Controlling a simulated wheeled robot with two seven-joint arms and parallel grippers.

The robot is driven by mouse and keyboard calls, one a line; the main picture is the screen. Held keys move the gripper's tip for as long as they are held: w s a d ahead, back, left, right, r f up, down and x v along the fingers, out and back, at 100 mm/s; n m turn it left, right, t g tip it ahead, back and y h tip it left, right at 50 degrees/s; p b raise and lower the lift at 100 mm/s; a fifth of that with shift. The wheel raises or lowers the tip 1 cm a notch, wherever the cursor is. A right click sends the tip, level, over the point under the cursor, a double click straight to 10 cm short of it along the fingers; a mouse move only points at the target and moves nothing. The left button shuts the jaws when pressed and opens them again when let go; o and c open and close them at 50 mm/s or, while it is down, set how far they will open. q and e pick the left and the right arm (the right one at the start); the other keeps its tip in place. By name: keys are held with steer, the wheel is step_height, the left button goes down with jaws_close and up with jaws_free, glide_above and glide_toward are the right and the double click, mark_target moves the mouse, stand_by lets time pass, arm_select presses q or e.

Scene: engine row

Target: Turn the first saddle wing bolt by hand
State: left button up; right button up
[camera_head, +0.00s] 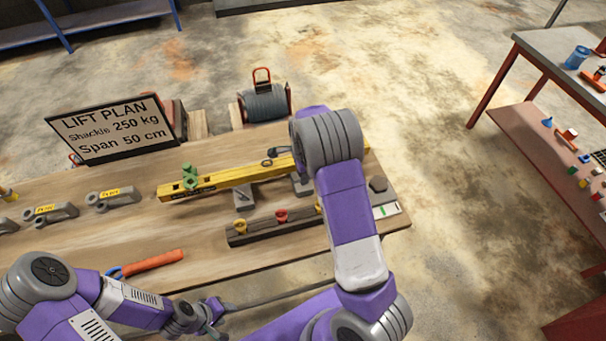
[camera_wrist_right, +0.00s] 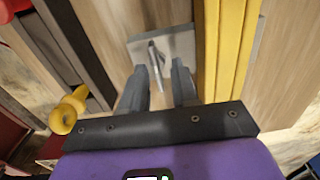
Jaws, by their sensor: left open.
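The yellow beam (camera_head: 225,181) lies along the bench on grey saddles. One saddle (camera_head: 244,197) shows left of my right arm, and another (camera_head: 302,185) is partly behind that arm. In the right wrist view a grey saddle plate (camera_wrist_right: 183,44) bears a grey wing bolt (camera_wrist_right: 156,62), beside the yellow beam (camera_wrist_right: 232,45). My right gripper (camera_wrist_right: 157,82) is open, its fingers apart just short of the bolt; contact cannot be told. In the head view it is hidden behind my arm. My left gripper (camera_head: 208,318) is open and empty near the bench's front edge.
A dark rack (camera_head: 262,231) with yellow and red eye bolts stands in front of the beam. A yellow one (camera_wrist_right: 68,112) is close to my right gripper. Shackles (camera_head: 110,198), an orange-handled tool (camera_head: 153,262) and a lift plan sign (camera_head: 118,128) are at left.

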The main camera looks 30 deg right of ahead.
steer(key=shift+s+f, duration=0.1)
steer(key=shift+f, duration=0.05)
step_height(320, 180, up, 8)
steer(key=shift+f+p, duration=0.15)
steer(key=shift+p, duration=0.25)
stand_by(0.5)
